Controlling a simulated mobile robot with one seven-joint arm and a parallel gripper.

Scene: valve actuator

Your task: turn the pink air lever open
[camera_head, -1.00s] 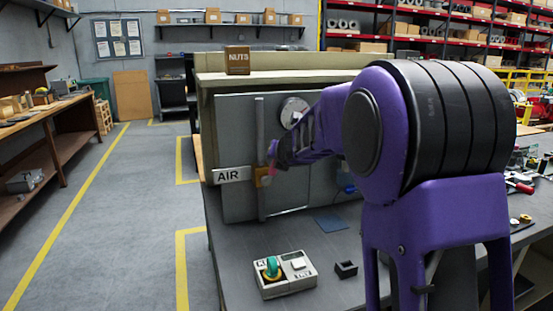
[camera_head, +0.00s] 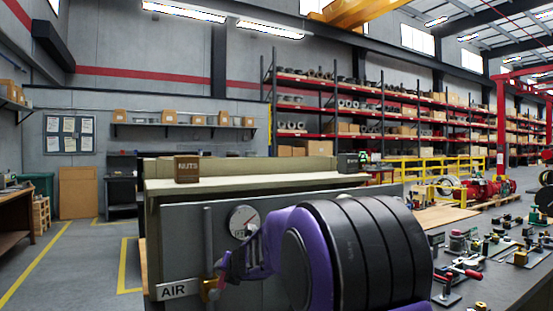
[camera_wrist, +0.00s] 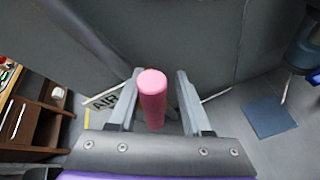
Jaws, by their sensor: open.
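The pink lever (camera_wrist: 152,92) shows in the wrist view as a rounded cylinder, its end towards the camera. It stands between the two fingers of my gripper (camera_wrist: 160,74). The fingers are open, one on each side of it, with a gap visible at the right. In the head view my gripper (camera_head: 224,270) is at the brass valve (camera_head: 211,289) on the upright grey pipe (camera_head: 208,240), right of the AIR sign (camera_head: 178,289). The lever is mostly hidden there by my gripper. The AIR sign also shows in the wrist view (camera_wrist: 104,101).
A round gauge (camera_head: 243,221) sits on the grey panel (camera_head: 180,219) just above my gripper. A NUTS box (camera_head: 187,168) stands on the ledge above the panel. A blue mat (camera_wrist: 268,117) lies at the right in the wrist view. Tools lie on the bench at right.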

